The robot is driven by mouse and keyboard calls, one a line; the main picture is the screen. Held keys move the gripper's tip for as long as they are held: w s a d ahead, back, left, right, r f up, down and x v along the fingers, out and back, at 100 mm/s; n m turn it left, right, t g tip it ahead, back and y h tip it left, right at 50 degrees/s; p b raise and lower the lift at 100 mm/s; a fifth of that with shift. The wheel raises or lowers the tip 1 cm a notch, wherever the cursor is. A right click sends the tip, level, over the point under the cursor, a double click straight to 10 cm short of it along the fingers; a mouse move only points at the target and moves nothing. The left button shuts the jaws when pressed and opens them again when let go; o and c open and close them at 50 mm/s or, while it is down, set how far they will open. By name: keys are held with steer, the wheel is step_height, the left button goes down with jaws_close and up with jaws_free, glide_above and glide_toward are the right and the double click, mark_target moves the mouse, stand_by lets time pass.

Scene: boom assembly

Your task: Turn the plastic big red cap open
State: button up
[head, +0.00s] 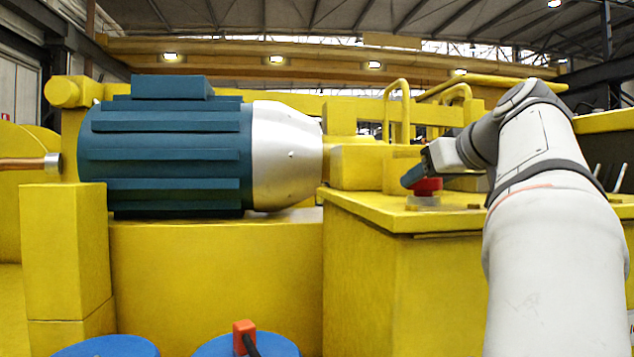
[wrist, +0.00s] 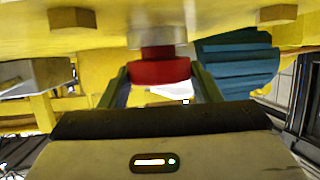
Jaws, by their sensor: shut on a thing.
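The big red cap (head: 428,185) sits on a grey metal neck (head: 424,202) on top of the yellow box at right of centre. In the wrist view the red cap (wrist: 160,72) is between the two fingers of my gripper (wrist: 161,88), with the grey neck (wrist: 157,38) beyond it. My gripper (head: 420,180) reaches in from the right in the head view and is shut on the cap. Its fingers hide part of the cap in the head view. Whether the cap is turned cannot be told.
A large blue motor (head: 165,150) with a silver end (head: 285,155) lies to the left. A yellow block (head: 362,167) and yellow handrails (head: 398,105) stand behind the cap. Hex bolts (wrist: 72,17) show near it in the wrist view. A red block with a dark cable (head: 244,335) sits at the bottom.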

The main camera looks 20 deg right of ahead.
steer(key=n+y, duration=0.1)
steer(key=n+y+p, duration=0.1)
steer(key=y, duration=0.1)
steer(key=n+g+y, duration=0.1)
steer(key=n, duration=0.1)
steer(key=shift+d+y+p, duration=0.3)
steer(key=shift+d+y, duration=0.1)
steer(key=shift+w+d+f+n+g+y+p, duration=0.1)
steer(key=shift+n+g+y+p, duration=0.6)
steer(key=shift+n+y, duration=0.65)
steer(key=shift+f, duration=0.1)
steer(key=o, duration=1)
steer(key=shift+c, duration=0.2)
steer(key=shift+o, duration=0.2)
steer(key=v, duration=0.8)
